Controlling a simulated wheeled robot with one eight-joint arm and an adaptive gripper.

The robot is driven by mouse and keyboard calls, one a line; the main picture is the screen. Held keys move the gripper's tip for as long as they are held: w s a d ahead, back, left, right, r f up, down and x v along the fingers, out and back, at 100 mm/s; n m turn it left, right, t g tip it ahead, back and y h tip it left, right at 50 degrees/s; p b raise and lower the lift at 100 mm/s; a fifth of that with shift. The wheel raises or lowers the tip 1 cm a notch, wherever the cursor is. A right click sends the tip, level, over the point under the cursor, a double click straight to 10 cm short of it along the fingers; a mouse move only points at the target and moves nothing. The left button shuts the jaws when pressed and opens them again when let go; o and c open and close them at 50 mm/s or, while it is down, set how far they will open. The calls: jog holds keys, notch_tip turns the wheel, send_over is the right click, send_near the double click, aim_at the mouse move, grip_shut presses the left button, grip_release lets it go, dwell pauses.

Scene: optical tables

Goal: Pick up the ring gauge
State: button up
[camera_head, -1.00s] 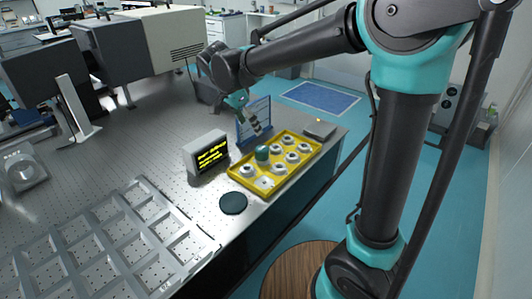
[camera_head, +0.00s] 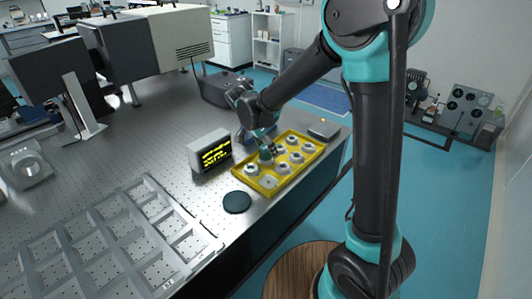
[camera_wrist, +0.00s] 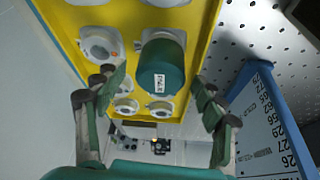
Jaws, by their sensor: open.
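A dark green cylinder with a small white label (camera_wrist: 162,62) stands in the yellow tray (camera_wrist: 207,25); it also shows partly covered in the head view (camera_head: 265,157). It is the only green piece among several pale ring-shaped pieces, one of which is at the left in the wrist view (camera_wrist: 100,45). I cannot tell for certain which piece is the ring gauge. My gripper (camera_wrist: 160,97) is open and empty, its fingers spread to either side of the green cylinder's near end in the wrist view. In the head view my gripper (camera_head: 268,143) is just above the cylinder.
A small display box (camera_head: 210,150) is left of the tray. A dark round pad (camera_head: 237,202) and a grey compartment tray (camera_head: 128,200) lie nearer. A flat grey box (camera_head: 323,130) is beyond the tray.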

jog(key=shift+d+f, duration=0.1)
jog(key=shift+f, duration=0.1)
jog(key=c, duration=1.6)
jog(key=shift+o, duration=0.2)
jog(key=shift+r, duration=0.15)
